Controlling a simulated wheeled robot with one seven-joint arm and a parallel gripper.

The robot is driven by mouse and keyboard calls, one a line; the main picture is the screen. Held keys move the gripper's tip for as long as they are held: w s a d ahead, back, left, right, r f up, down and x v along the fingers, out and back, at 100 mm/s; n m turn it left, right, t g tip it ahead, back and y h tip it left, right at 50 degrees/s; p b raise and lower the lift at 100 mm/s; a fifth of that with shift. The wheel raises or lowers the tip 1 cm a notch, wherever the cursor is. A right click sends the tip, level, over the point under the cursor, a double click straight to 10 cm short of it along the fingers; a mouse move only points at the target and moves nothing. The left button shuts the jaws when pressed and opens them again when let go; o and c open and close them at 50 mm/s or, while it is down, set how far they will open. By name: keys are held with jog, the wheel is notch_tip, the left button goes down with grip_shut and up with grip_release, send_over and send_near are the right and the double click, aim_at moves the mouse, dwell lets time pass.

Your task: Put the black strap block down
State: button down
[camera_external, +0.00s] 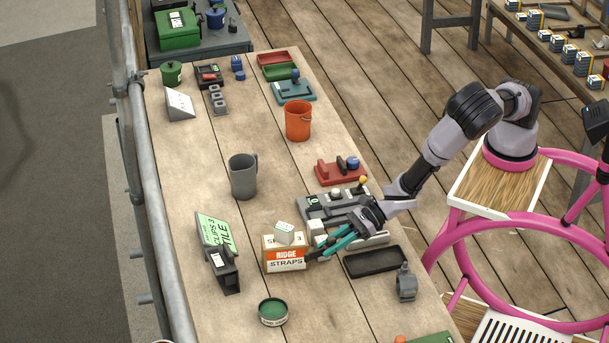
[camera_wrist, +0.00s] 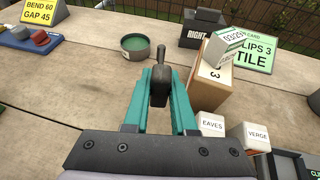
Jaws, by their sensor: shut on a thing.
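The black strap block (camera_wrist: 159,92) is between the teal fingers of my gripper (camera_wrist: 160,105) in the wrist view, with its narrow knob upward. My gripper is shut on it. In the external view my gripper (camera_external: 322,252) is low over the bench, just right of the orange and white RIDGE STRAPS box (camera_external: 285,262). The block shows there only as a small dark shape at the fingertips. I cannot tell whether it touches the bench. The box also shows in the wrist view (camera_wrist: 208,85), right of the fingers, with a small white block on top.
White EAVES (camera_wrist: 210,124) and VERGE (camera_wrist: 256,137) blocks stand close to my gripper's right in the wrist view. A round green tin (camera_external: 273,311) stands apart. An empty black tray (camera_external: 375,261) lies right of my gripper. Bare bench lies between the box and the tin.

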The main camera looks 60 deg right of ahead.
notch_tip(320, 180, up, 12)
jog(key=shift+r, duration=0.15)
jog(key=w+d, duration=0.4)
jog(key=w, duration=0.4)
jog(key=w+d, duration=0.3)
jog(key=w, duration=0.5)
jog(key=m+t+h, duration=0.2)
send_over(281, 161)
notch_tip(281, 161, down, 17)
jog(key=shift+d+f, duration=0.1)
jog(key=shift+f, duration=2)
